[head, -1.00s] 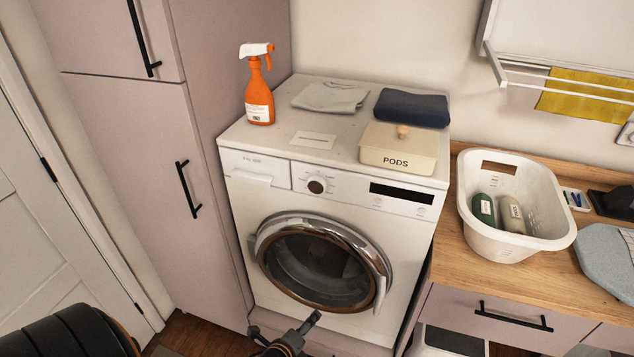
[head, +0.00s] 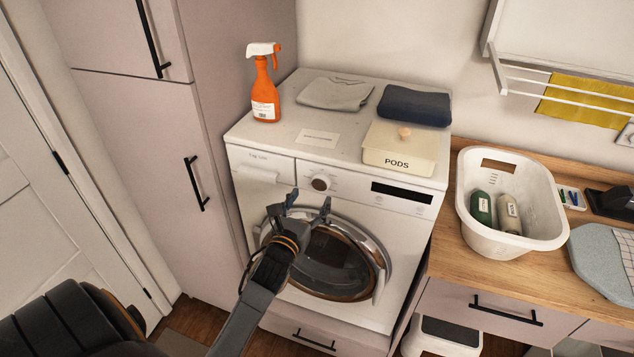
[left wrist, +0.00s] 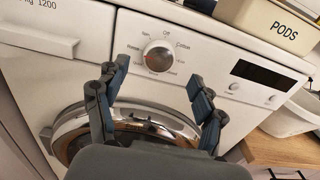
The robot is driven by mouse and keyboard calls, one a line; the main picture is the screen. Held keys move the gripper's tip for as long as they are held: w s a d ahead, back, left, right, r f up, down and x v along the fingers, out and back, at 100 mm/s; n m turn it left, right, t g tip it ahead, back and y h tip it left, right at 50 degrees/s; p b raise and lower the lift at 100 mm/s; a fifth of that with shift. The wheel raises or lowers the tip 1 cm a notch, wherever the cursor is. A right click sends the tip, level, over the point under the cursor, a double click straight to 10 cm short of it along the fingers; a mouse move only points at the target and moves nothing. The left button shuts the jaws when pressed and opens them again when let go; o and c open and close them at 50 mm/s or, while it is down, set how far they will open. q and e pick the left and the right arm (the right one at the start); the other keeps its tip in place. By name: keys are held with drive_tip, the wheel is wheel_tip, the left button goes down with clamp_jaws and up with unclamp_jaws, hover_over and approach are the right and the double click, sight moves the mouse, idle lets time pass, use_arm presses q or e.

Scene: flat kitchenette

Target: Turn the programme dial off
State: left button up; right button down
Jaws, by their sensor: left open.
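The programme dial (head: 320,183) is a round knob on the front panel of the white washing machine (head: 400,265). In the left wrist view the dial (left wrist: 158,57) has printed labels around it, with "Off" near the top. A red mark shows on the dial's left side, away from "Off". My left gripper (head: 308,203) is open and empty, in front of the machine and just below the dial in the head view. In the left wrist view its fingers (left wrist: 152,77) stand apart, to either side below the dial, not gripping it. My right gripper is not in view.
On the machine's top stand an orange spray bottle (head: 264,95), folded cloths (head: 413,105) and a PODS box (head: 400,148). The round door (head: 335,262) is shut below the panel. A tall cabinet (head: 140,150) is close on the left, a laundry basket (head: 540,215) on the right counter.

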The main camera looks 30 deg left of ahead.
sight(319, 183)
use_arm(q)
drive_tip(key=shift+p+x, duration=0.55)
drive_tip(key=shift+x, duration=2.15)
drive_tip(key=c, duration=1.1)
